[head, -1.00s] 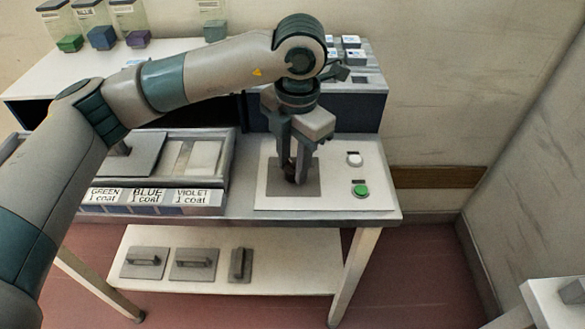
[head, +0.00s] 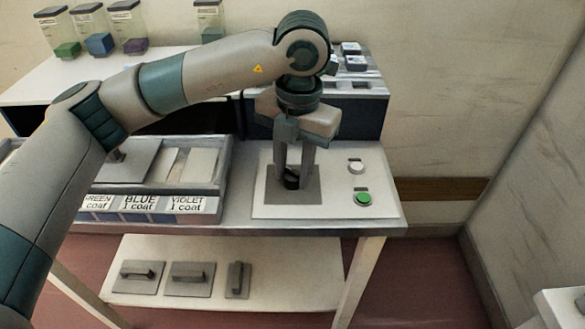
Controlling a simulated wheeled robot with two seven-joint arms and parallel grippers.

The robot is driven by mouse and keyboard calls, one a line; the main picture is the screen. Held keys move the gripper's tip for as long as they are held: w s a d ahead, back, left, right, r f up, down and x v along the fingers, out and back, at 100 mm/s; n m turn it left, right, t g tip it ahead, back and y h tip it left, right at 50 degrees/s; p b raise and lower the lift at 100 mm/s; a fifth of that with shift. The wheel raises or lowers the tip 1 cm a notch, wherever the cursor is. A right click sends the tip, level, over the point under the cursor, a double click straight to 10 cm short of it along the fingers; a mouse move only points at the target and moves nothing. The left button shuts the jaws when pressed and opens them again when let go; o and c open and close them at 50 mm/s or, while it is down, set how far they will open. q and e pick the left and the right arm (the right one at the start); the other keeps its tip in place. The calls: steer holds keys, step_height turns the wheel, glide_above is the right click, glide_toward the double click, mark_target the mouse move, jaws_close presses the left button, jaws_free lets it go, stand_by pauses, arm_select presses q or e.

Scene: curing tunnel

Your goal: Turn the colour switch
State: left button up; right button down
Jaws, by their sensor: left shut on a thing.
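The colour switch (head: 291,181) is a dark knob on a grey square plate (head: 309,195), set in the white control panel (head: 345,206). My left gripper (head: 292,174) reaches down from above with its fingers shut on the knob. The fingers hide part of the knob, so its pointer direction cannot be told. A white button (head: 356,168) and a green button (head: 364,199) sit on the panel to the right. My right gripper is not in view.
A tray with labels GREEN, BLUE and VIOLET (head: 139,204) lies left of the panel. Bins of coloured material (head: 97,41) stand at the back left. Several handled plates (head: 190,277) lie on the lower shelf. A dark box (head: 362,113) stands behind the panel.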

arm_select(q)
steer(key=o, duration=1)
steer(key=shift+d, duration=0.1)
steer(key=shift+r, duration=0.1)
steer(key=r, duration=1.1)
steer(key=d+r, duration=0.1)
steer(key=r, duration=0.5)
steer(key=shift+s, duration=0.25)
